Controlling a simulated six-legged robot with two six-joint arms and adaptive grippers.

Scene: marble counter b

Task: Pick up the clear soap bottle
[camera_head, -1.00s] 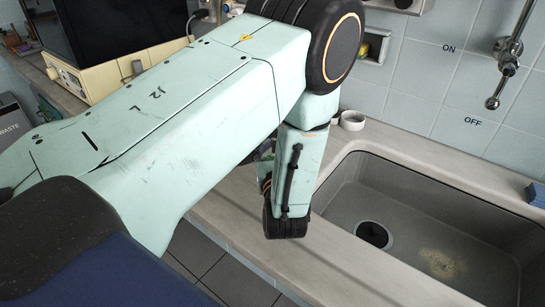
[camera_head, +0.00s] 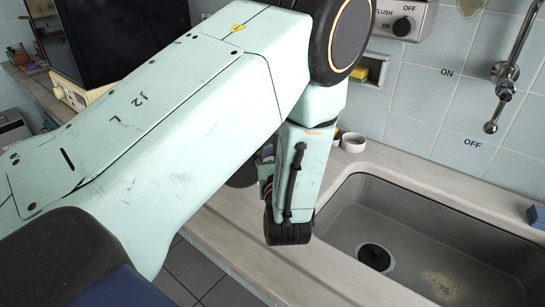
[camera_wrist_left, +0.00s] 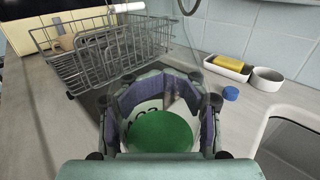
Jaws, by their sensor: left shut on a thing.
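My left gripper (camera_wrist_left: 160,95) is shut around a clear bottle (camera_wrist_left: 182,108) in the left wrist view. The bottle is see-through, with a white label bearing dark print and a round green part at its near end. The purple-grey finger pads press on it from both sides. In the head view my left arm hangs down over the counter in front of the sink, and its wrist hides the bottle. I cannot tell whether the bottle touches the counter. My right gripper is not in view.
A wire dish rack (camera_wrist_left: 97,55) stands just beyond the gripper at left. A blue cap (camera_wrist_left: 230,93), a dish with a yellow sponge (camera_wrist_left: 229,63) and a small white bowl (camera_wrist_left: 268,79) are to the right. The sink (camera_head: 425,195) lies right of my arm.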

